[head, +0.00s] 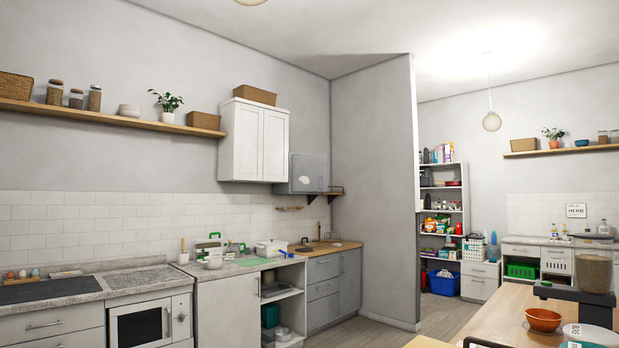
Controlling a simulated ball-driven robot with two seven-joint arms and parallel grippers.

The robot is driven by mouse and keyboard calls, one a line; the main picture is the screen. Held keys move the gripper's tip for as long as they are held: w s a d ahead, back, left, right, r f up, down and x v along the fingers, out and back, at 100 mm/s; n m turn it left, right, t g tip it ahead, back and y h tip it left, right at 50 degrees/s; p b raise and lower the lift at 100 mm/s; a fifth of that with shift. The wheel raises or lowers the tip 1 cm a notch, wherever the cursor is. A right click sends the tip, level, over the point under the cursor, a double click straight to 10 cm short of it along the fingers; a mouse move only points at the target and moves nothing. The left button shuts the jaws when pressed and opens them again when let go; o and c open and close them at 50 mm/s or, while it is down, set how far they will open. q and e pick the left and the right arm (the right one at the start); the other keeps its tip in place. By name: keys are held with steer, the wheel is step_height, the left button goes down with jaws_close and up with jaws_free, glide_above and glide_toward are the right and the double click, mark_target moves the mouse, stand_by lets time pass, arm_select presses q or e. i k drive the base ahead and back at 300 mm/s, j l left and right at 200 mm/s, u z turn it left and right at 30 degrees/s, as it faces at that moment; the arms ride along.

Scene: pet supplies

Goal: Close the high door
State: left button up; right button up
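A white wall cabinet (254,140) hangs high on the left wall in the head view, and its two front doors look shut. Just right of it and a little lower is a smaller grey wall cabinet (308,173). A pale patch shows on its front, and I cannot tell whether its door is shut or ajar. Neither of my grippers is in view.
A counter (225,267) with dishes runs below the cabinets, with an open shelf compartment (284,310) under it. A partition wall (375,190) stands to the right. A wooden table (497,308) with an orange bowl (543,319) fills the lower right. Floor (372,335) shows between.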

mark_target(310, 172)
steer(key=i+j+u, duration=0.2)
steer(key=i+u, duration=0.15)
steer(key=i+j+u, duration=0.1)
steer(key=i+u, duration=0.65)
steer(key=i, duration=0.75)
steer(key=i+z, duration=0.5)
steer(key=i+j+z, duration=0.1)
steer(key=i+z, duration=0.4)
steer(key=i+l+z, duration=0.1)
steer(key=i+z, duration=0.8)
steer(key=i+u, duration=0.25)
steer(key=i, duration=0.45)
steer(key=i+l+u, duration=0.25)
steer(key=i, duration=0.45)
steer(key=i+j, duration=0.1)
steer(key=i, duration=0.45)
steer(key=i+z, duration=0.1)
steer(key=i, duration=0.45)
steer(key=i+j, duration=0.2)
steer(key=i, duration=0.35)
steer(key=i+j+z, duration=0.1)
steer(key=i, duration=0.4)
